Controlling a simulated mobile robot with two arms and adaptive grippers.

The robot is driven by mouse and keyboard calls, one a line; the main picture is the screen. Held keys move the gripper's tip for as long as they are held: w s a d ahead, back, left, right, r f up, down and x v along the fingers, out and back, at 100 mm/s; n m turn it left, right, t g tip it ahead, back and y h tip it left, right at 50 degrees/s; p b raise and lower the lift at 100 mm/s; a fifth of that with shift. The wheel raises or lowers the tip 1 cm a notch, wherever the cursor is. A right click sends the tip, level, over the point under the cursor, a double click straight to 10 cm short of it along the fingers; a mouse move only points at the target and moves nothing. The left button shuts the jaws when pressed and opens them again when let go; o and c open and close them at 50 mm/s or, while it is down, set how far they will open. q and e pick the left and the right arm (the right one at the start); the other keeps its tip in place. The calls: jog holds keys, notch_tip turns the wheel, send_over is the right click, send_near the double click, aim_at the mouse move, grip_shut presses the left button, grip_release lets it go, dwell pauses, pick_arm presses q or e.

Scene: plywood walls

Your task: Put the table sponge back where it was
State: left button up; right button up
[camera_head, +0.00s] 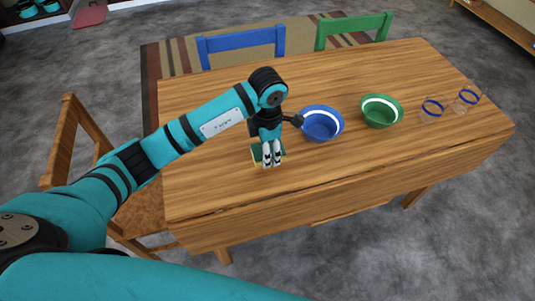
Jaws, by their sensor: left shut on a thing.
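The sponge (256,153), green with a yellowish edge, is at the near left part of the wooden table (210,182), left of the blue bowl. My left gripper (271,163) points down and is shut on the sponge, hiding much of it. I cannot tell whether the sponge touches the tabletop. My right gripper is not in view.
A blue bowl (321,126) stands close to the right of my left gripper. Farther right are a green bowl (380,111) and two clear glasses with blue rims (432,108). Blue (240,43) and green (353,30) chairs stand behind the table, a wooden chair (72,140) at the left.

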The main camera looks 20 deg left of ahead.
pick_arm(q)
jog(key=shift+w+a+f+p, duration=0.1)
jog(key=shift+f+p, duration=0.1)
jog(key=shift+f, duration=0.7)
jog(key=shift+w+f+p, duration=0.1)
jog(key=shift+f+p, duration=0.05)
jog(key=shift+f, duration=0.7)
jog(key=shift+f, duration=0.2)
jog(key=o, duration=1.1)
notch_tip(320, 180, up, 12)
jog(key=shift+r+b, duration=0.2)
jog(key=shift+b, duration=0.55)
